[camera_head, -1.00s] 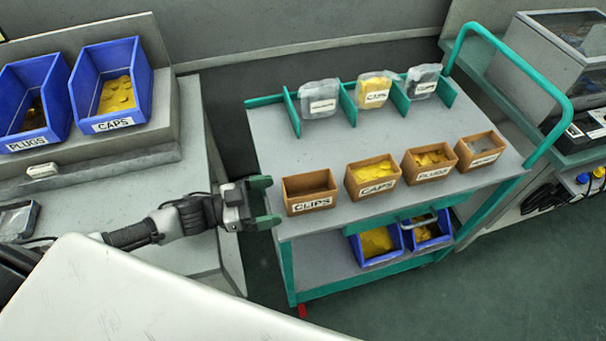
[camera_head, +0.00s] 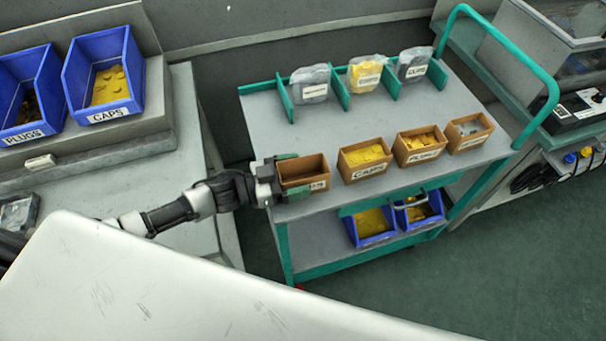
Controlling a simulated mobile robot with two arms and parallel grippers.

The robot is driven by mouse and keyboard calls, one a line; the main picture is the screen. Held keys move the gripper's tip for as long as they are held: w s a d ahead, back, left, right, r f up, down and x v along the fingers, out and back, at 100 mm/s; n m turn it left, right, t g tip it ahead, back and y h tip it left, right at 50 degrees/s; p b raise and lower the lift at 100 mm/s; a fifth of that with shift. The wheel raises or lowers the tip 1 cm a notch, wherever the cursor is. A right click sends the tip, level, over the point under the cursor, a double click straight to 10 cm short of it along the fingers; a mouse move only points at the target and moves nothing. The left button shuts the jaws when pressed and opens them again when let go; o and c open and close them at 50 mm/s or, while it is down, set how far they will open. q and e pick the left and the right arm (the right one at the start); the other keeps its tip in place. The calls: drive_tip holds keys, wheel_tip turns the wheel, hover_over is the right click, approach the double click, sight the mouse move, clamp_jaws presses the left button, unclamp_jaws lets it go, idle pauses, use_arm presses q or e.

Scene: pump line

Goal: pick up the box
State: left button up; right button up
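The leftmost small brown box (camera_head: 316,170) stands on the cart's top shelf and looks empty. Its front label, which read CLIPS earlier, is partly covered now. My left gripper (camera_head: 291,177) is at the box's left end, with one green-tipped finger along the back side and the other along the front. The gap between the fingers looks as wide as before, so it is open around the box; contact is too small to make out. My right gripper is not in view.
Brown boxes of caps (camera_head: 365,158), plugs (camera_head: 419,145) and grey parts (camera_head: 469,131) stand in a row to the right. Bagged parts (camera_head: 310,84) sit between green dividers behind. The cart's top (camera_head: 270,125) is clear between the rows. A blue CAPS bin (camera_head: 128,112) stands at left.

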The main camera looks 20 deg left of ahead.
use_arm(q)
drive_tip(key=c, duration=0.7)
drive_tip(key=shift+r, duration=0.1)
wheel_tip(320, 180, up, 10)
drive_tip(key=shift+f, duration=0.15)
drive_tip(key=shift+s+d, duration=0.15)
drive_tip(key=shift+d, duration=0.2)
drive_tip(key=s+d+r+n+t+y, duration=0.2)
drive_tip(key=s+d+n+t+y, duration=0.2)
drive_tip(key=t, duration=0.1)
drive_tip(key=s+a+n+t+y, duration=0.1)
drive_tip(key=a+n+y, duration=0.1)
drive_tip(key=a+y, duration=0.1)
drive_tip(key=s+a+n+t+y, duration=0.1)
drive_tip(key=a+n+y, duration=0.2)
drive_tip(key=y, duration=0.1)
drive_tip(key=s+a+n+t+y, duration=0.1)
drive_tip(key=a+n+y, duration=0.1)
drive_tip(key=a+y, duration=0.2)
drive_tip(key=shift+s+n, duration=0.2)
drive_tip(key=shift+n, duration=0.1)
